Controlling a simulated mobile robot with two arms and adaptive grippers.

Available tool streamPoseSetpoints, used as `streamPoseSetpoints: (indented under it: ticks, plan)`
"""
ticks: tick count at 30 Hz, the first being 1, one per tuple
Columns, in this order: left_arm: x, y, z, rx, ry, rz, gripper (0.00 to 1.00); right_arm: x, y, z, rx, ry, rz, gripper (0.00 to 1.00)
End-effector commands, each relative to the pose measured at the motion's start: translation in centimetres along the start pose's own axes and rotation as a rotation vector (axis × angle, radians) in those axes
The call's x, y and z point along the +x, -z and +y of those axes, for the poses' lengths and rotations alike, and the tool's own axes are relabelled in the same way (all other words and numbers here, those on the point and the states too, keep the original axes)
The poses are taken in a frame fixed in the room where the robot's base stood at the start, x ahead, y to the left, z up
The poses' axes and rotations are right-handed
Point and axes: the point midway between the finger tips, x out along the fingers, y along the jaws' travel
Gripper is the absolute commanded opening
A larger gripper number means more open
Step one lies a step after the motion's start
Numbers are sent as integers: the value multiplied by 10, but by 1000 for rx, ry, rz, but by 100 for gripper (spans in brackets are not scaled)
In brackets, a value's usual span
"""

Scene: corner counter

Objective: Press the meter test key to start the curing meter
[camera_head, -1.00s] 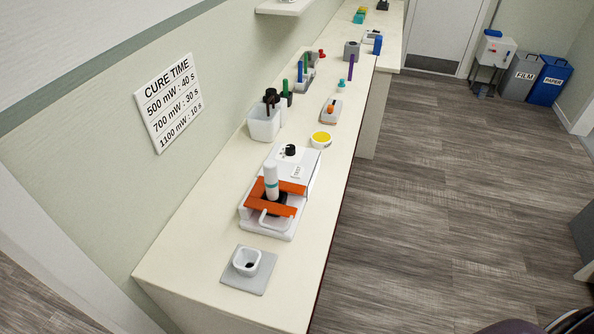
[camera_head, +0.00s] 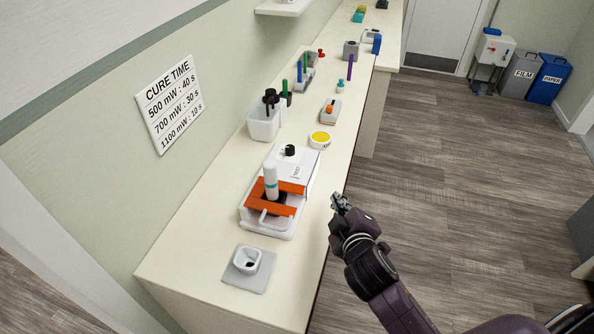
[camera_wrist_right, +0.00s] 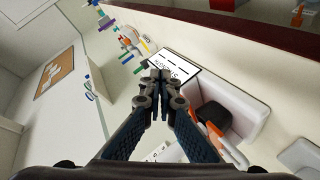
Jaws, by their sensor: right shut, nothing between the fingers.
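The curing meter appears to be the white unit (camera_head: 312,170) on the counter, with a black knob (camera_head: 290,150) on its top. Orange bars (camera_head: 290,187) cross its near part, and a white cylinder (camera_head: 271,180) stands upright between them. I cannot make out the test key. My right gripper (camera_head: 340,203) is shut and empty, to the right of the unit over the counter's front edge, apart from it. In the right wrist view the shut fingertips (camera_wrist_right: 160,77) point ahead, with a white body and orange and black parts (camera_wrist_right: 214,118) to their right. My left gripper is not in view.
A grey pad with a white cup (camera_head: 249,258) lies at the counter's near end. A yellow-topped tub (camera_head: 320,139) and a white bin (camera_head: 264,124) stand beyond the unit. A cure time sign (camera_head: 169,103) hangs on the wall. The floor to the right is open.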

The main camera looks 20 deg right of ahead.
Motion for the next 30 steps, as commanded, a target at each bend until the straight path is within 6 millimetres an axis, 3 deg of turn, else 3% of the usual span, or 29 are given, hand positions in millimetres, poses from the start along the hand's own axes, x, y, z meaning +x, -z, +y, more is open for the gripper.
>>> streamPoseSetpoints:
  ticks: [1,3,6,9,12,15,17,20,22,25,26,30]
  plan:
    - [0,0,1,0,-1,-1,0,8,25,24,-84,-75,74,0]
    - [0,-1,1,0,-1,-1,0,14,64,54,-224,-187,187,0]
    - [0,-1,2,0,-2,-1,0,13,126,89,-460,-356,352,0]
    - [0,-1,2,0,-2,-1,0,1,193,110,-753,-539,524,0]
    - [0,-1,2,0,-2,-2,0,-16,253,107,-1112,-724,698,0]
    - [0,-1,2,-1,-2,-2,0,-24,289,84,-1496,-870,848,0]
    - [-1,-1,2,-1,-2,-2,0,-21,297,66,-1738,-932,926,0]
    - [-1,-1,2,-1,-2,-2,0,-2,286,40,-2151,-974,1037,0]
    - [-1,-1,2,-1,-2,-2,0,20,264,31,-2428,-946,1099,0]
    - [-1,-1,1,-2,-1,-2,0,52,222,36,-2768,-836,1166,0]
    - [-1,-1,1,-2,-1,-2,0,60,211,40,2773,775,-1152,0]
    - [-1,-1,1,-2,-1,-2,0,82,170,58,2657,542,-1061,0]
